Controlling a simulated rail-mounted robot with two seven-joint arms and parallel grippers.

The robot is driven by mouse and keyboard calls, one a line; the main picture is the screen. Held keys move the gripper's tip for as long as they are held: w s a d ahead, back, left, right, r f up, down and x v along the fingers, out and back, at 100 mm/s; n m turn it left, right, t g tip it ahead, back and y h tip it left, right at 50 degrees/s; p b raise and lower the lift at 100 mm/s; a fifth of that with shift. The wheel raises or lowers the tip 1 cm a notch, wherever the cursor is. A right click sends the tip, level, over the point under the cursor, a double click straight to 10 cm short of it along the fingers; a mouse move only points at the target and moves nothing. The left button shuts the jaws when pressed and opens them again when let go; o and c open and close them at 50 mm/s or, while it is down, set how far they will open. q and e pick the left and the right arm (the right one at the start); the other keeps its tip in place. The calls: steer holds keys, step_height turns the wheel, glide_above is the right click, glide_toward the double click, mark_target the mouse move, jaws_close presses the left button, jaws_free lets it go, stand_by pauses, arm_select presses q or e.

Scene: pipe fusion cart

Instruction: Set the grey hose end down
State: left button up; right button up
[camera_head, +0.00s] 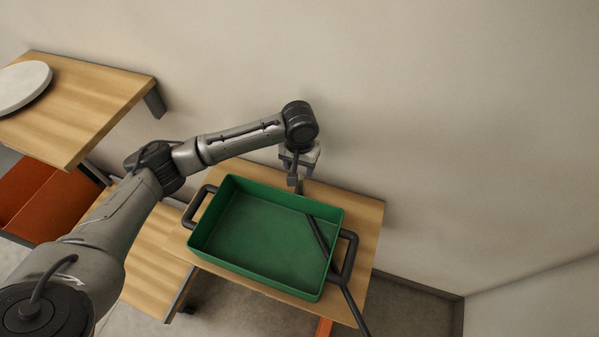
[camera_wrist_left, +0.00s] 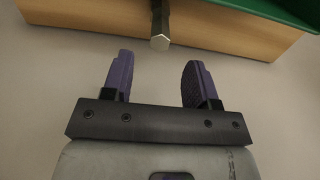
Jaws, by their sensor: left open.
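My left gripper (camera_head: 297,168) is above the back edge of the wooden top, just behind the green tray. In the left wrist view its two purple fingers (camera_wrist_left: 158,75) are apart with nothing between them. A dark grey bar-like piece with a pale six-sided end face (camera_wrist_left: 160,41), which looks like the grey hose end, sticks out past the wooden edge. It is just beyond the fingertips and apart from them. In the head view a short grey piece (camera_head: 298,184) shows below the gripper; I cannot tell whether it is that end or a finger. My right gripper is out of view.
The green tray (camera_head: 234,265) with dark side handles sits on the wooden top (camera_head: 363,212). A dark rod (camera_head: 317,234) leans over its right side. A higher wooden shelf (camera_head: 100,96) with a pale round disc (camera_head: 22,84) stands at left. The wall is close behind.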

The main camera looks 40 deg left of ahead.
arm_select(q)
steer(key=shift+o, duration=0.4)
steer(key=shift+r, duration=1.3)
